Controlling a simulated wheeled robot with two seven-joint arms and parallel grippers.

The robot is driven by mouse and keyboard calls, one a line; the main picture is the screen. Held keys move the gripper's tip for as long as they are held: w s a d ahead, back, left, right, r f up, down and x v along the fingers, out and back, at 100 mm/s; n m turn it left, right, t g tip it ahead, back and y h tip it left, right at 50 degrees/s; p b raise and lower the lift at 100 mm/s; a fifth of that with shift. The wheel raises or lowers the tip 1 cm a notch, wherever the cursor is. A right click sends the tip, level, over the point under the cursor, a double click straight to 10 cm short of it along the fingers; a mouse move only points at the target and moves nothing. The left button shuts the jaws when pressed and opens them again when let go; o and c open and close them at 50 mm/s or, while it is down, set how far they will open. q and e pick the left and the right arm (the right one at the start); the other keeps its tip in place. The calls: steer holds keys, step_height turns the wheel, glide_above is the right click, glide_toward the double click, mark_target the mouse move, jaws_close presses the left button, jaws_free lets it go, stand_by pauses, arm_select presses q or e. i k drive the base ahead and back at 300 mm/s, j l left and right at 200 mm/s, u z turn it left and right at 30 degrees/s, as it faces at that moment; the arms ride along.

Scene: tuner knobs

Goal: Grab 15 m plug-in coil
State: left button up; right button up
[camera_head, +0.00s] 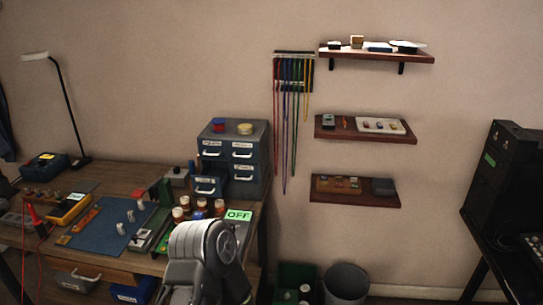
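Several small amber-brown cylinders with pale tops (185,201) stand at the right end of the workbench, behind a green "OFF" display (238,215). They may be plug-in coils, but no 15 m marking is readable, so I cannot tell which one is the 15 m coil. Small whitish pieces (131,215) stand on the blue mat (95,233). A grey and white arm link of mine rises at the bottom centre and hides part of the bench's front right. No gripper fingers show in this view.
A grey drawer cabinet (262,160) stands at the bench's back right. A black lamp (69,105) and a yellow-faced meter (68,207) are at the left. Three wall shelves (366,135) hold small parts. A grey bin (346,284) stands on the floor; a black rack (500,180) is at right.

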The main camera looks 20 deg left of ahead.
mark_target(178, 216)
steer(key=u, duration=1.3)
steer(key=z, duration=0.1)
steer(key=i, duration=0.05)
